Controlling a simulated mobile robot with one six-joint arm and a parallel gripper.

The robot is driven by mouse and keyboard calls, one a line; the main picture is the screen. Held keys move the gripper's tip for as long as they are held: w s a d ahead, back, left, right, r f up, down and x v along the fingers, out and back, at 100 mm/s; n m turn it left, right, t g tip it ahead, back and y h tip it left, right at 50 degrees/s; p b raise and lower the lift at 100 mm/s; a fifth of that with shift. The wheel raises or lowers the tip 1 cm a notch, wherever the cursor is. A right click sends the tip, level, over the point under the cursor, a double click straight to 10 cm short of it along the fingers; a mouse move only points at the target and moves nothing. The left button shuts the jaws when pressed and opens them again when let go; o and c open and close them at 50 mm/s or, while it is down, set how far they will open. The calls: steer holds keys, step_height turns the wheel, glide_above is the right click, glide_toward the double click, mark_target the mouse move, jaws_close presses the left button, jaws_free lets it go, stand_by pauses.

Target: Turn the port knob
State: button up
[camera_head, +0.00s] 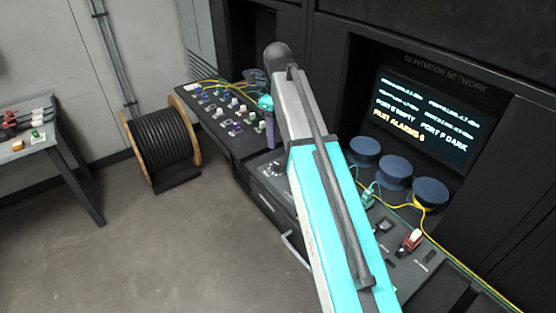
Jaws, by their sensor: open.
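Several small knobs or connectors in white, blue, purple and green sit on the dark panel (215,133) at the left end of the console. I cannot tell which of them is the port knob. My arm crosses the middle of the view and hides part of the console. Part of my gripper (270,131) shows beside the arm, just right of the small parts on the panel. The rest of it is hidden behind the arm. I see nothing held, and its fingertips are not clear.
A screen (427,116) at the right shows port and alarm text. Several blue round caps (395,173) stand below it, with yellow and green cables. A red and white part (411,240) lies at the front right. A cable drum (160,144) and side table (62,160) stand left; floor between is clear.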

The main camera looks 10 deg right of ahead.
mark_target(278, 164)
steer(key=shift+f+p, duration=1.5)
steer(key=shift+f, duration=4.2)
steer(key=shift+c, duration=0.3)
steer(key=c, duration=1)
